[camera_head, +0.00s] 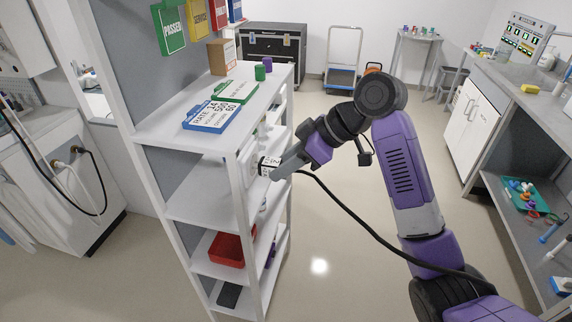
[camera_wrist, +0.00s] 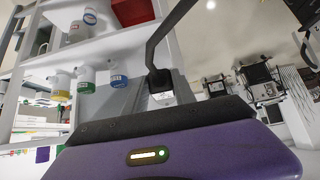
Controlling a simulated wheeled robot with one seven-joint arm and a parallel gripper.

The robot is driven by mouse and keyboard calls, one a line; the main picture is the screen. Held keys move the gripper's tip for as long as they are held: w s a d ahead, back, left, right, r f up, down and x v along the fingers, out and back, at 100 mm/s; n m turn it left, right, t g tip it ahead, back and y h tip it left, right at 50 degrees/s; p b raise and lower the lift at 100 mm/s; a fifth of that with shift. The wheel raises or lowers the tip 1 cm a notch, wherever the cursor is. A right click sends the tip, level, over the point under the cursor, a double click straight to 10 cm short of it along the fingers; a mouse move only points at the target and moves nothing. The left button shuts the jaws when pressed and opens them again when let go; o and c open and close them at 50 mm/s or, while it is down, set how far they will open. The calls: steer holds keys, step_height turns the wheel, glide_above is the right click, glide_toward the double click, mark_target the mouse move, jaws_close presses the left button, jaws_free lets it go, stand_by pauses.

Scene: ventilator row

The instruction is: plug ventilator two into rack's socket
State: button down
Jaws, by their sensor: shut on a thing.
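My gripper (camera_head: 277,172) is shut on a plug (camera_head: 268,166) with a black-and-white label that seems to read 2. It holds the plug at the front of the white shelf rack (camera_head: 184,150), beside an upright and above the middle shelf. A black cable (camera_head: 350,212) runs from the plug down to the right, across my arm. In the wrist view the cable (camera_wrist: 153,52) leaves the plug (camera_wrist: 163,96) between the grey fingers. A pale shape behind the plug may be the socket. The gripper hides the contact, so I cannot tell whether they touch.
The rack holds a blue board (camera_head: 210,117), a green board (camera_head: 236,92), a cardboard box (camera_head: 222,56) and a red bin (camera_head: 228,249). A machine with cables (camera_head: 62,190) stands left. A counter (camera_head: 540,110) lines the right. The floor between is clear.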

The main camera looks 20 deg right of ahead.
steer(key=shift+w+a, duration=0.4)
steer(key=shift+a, duration=0.2)
stand_by(0.8)
steer(key=c, duration=0.9)
jaws_free()
steer(key=shift+c, duration=0.2)
